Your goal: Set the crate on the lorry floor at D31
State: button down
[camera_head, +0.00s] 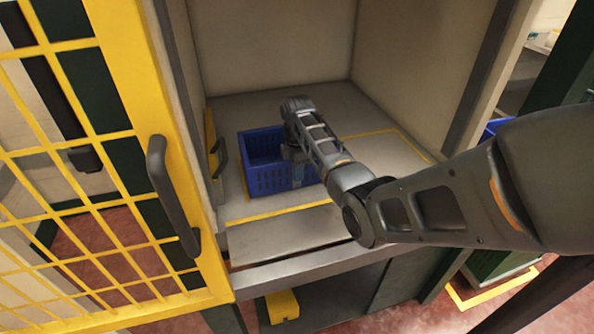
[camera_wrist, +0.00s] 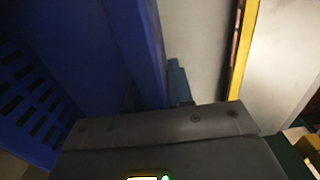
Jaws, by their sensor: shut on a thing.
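The blue crate (camera_head: 268,182) is upright inside the open, pale-walled bay, at the left part of its floor (camera_head: 345,112). A yellow outline (camera_head: 262,216) is marked on that floor around the crate. In the wrist view the crate's blue wall (camera_wrist: 95,35) fills the left side, close against my gripper (camera_wrist: 165,118). I cannot tell whether the crate's base touches the floor. No D31 label is readable.
A yellow mesh door (camera_head: 120,80) with a dark handle (camera_head: 170,195) stands open at the left. The bay's right wall (camera_head: 420,70) is near my arm. Floor right of the crate is bare. A yellow block (camera_head: 282,306) is below the bay; another blue thing (camera_head: 494,127) is at right.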

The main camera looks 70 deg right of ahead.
jog(key=shift+f, duration=0.15)
jog(key=shift+f, duration=0.15)
jog(key=c, duration=1)
grip_release()
notch_tip(320, 180, up, 12)
jog(key=shift+r, duration=0.15)
